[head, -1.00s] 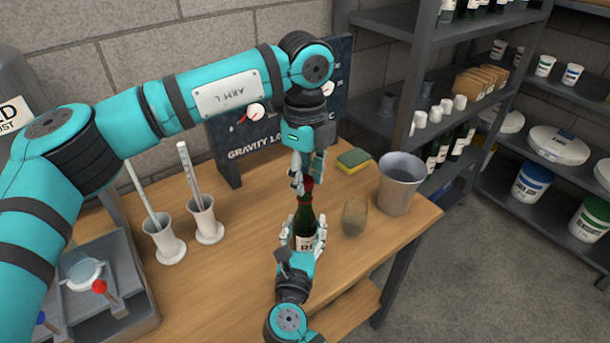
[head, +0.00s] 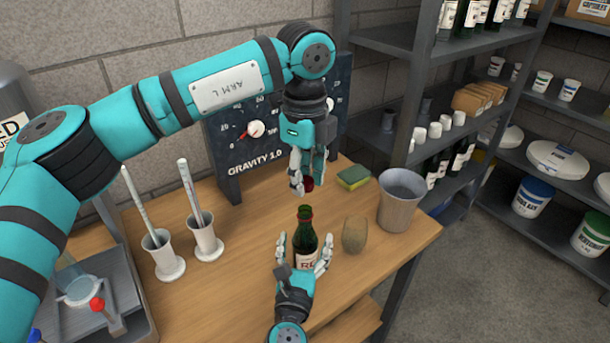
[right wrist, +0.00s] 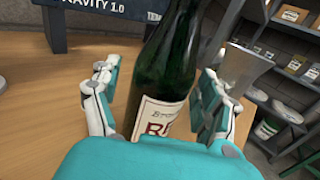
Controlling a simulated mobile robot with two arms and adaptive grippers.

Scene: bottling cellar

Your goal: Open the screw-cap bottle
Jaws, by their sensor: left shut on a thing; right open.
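The green bottle (head: 306,237) stands upright on the wooden table, its neck bare and open at the top. It also shows in the right wrist view (right wrist: 168,75), with a white label. My left gripper (head: 305,187) is above and slightly behind the bottle's mouth, shut on the dark red screw cap (head: 309,184), which is apart from the neck. My right gripper (head: 304,254) is open, with its fingers on either side of the bottle low down. In the right wrist view, gaps show between the fingers (right wrist: 160,103) and the glass.
A brownish egg-shaped object (head: 354,235) stands just right of the bottle, with a grey metal bucket (head: 400,201) beyond it. A sponge (head: 353,178) lies behind. Two white cylinders (head: 206,239) holding tubes stand left. The table front left of the bottle is clear.

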